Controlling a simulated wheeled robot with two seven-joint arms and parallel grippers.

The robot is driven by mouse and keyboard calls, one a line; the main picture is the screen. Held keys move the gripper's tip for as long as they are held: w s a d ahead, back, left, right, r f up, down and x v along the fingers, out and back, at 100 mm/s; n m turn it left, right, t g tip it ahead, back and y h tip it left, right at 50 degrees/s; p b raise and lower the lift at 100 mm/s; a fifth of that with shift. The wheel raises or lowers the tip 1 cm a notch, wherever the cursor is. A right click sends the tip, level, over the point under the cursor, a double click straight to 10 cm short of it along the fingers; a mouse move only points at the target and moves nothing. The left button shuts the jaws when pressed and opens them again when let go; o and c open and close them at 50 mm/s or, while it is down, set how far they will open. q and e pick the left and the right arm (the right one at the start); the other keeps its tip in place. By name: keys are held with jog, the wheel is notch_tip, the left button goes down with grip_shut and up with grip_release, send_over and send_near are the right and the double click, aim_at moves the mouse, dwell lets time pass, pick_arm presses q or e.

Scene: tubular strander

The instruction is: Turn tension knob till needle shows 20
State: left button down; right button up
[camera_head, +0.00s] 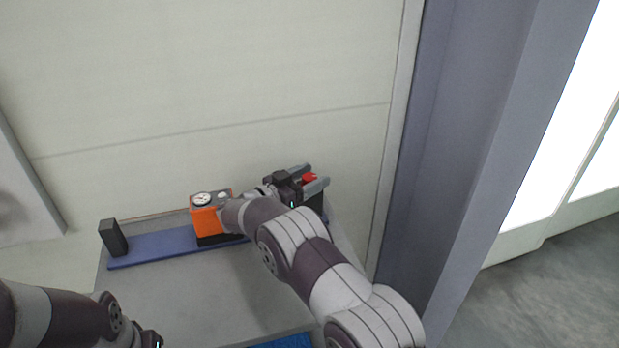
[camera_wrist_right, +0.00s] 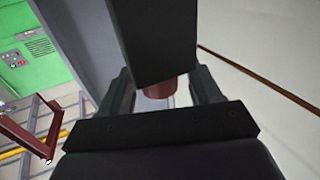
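An orange box (camera_head: 207,222) with a round white dial gauge (camera_head: 203,199) on top stands at the back of the bench. The dial is too small for me to read its needle. A red knob (camera_head: 309,178) shows at the right end, by a black block. My right gripper (camera_head: 313,179) has its two fingers apart, one on each side of the red knob. In the right wrist view the knob is a dark red cylinder (camera_wrist_right: 158,88) below a black block (camera_wrist_right: 150,40), with gaps beside it. My left gripper is mostly cut off at the bottom edge.
A blue strip (camera_head: 160,246) runs along the bench (camera_head: 185,290), with a small black block (camera_head: 113,238) at its left end. A pale wall stands close behind. A grey column (camera_head: 450,130) rises to the right.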

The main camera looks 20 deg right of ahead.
aim_at(315, 178)
jog(key=shift+r, duration=0.3)
jog(key=r, duration=0.3)
jog(key=s+d+r, duration=0.1)
jog(key=shift+r, duration=0.25)
jog(key=s+d+r, duration=0.6)
jog(key=s+d, duration=0.1)
jog(key=shift+s+b, duration=0.3)
jog(key=shift+f, duration=0.1)
